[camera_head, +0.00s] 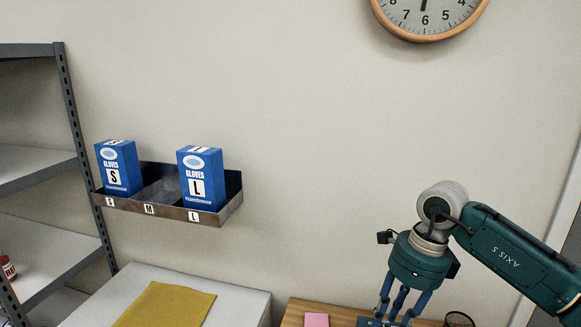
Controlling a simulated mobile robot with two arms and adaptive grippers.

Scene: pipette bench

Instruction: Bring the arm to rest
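My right arm (520,255), dark green with a grey joint, comes in from the right. Its gripper (400,308) hangs down over the wooden bench (345,311) at the bottom edge, with blue fingers pointing downward. A dark blue thing (369,322) shows at the fingertips, cut off by the picture's edge. I cannot tell whether the fingers touch or hold it. My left gripper is not in view.
A wall tray (228,208) marked S, M, L holds blue glove boxes S (118,168) and L (201,178); its M slot is empty. A yellow cloth (165,305) lies on a grey top (235,300). A pink pad (316,320) and a dark round holder (459,319) flank the gripper. Shelving (85,170) stands left.

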